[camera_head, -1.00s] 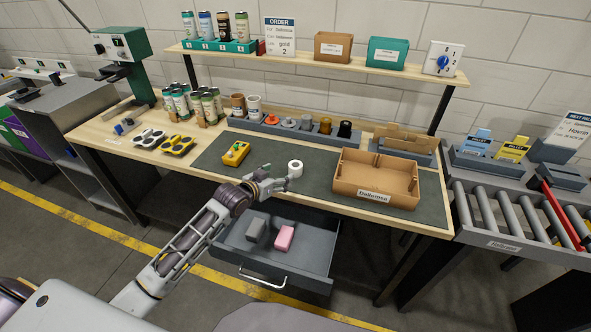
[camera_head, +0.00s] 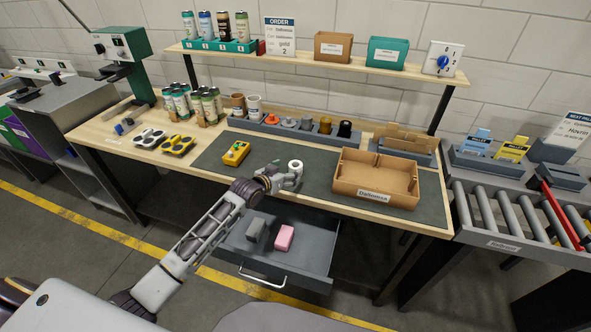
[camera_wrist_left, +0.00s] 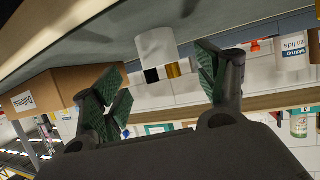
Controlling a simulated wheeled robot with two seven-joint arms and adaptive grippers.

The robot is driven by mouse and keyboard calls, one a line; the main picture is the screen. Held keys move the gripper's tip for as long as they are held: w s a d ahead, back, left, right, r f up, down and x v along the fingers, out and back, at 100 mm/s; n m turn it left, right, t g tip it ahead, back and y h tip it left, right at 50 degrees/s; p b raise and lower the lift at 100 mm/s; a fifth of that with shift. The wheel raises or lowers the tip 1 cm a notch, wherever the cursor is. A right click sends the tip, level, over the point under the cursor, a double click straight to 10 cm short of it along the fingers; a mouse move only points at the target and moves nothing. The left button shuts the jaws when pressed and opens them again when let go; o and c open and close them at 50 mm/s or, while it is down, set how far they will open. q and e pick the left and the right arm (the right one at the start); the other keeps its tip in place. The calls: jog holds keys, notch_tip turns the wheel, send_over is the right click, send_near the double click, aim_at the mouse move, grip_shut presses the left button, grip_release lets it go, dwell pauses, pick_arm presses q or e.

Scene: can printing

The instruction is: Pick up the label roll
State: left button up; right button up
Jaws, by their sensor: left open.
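The label roll (camera_head: 297,164) is a small white roll standing on the dark mat, left of the open brown box. In the left wrist view, the roll (camera_wrist_left: 157,46) shows ahead of the jaws, between the lines of the two fingers, and the picture is upside down. My left gripper (camera_head: 284,179) is low over the mat's front edge, close to the roll. Its green-padded fingers (camera_wrist_left: 163,82) are wide apart with nothing between them. The gripper hides part of the roll's lower side in the head view. My right gripper is not in view.
The brown box (camera_head: 345,185) stands right of the roll. A yellow device (camera_head: 236,153) lies to the left. A row of spools and pots in a grey rack (camera_head: 290,132) stands behind. An open drawer (camera_head: 300,265) with a grey and a pink block juts out below the arm.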

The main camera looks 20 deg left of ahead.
aim_at(293, 167)
pick_arm(q)
jog(key=shift+p+x, duration=0.35)
jog(key=shift+x, duration=2.25)
jog(key=shift+r, duration=0.1)
jog(key=c, duration=1.1)
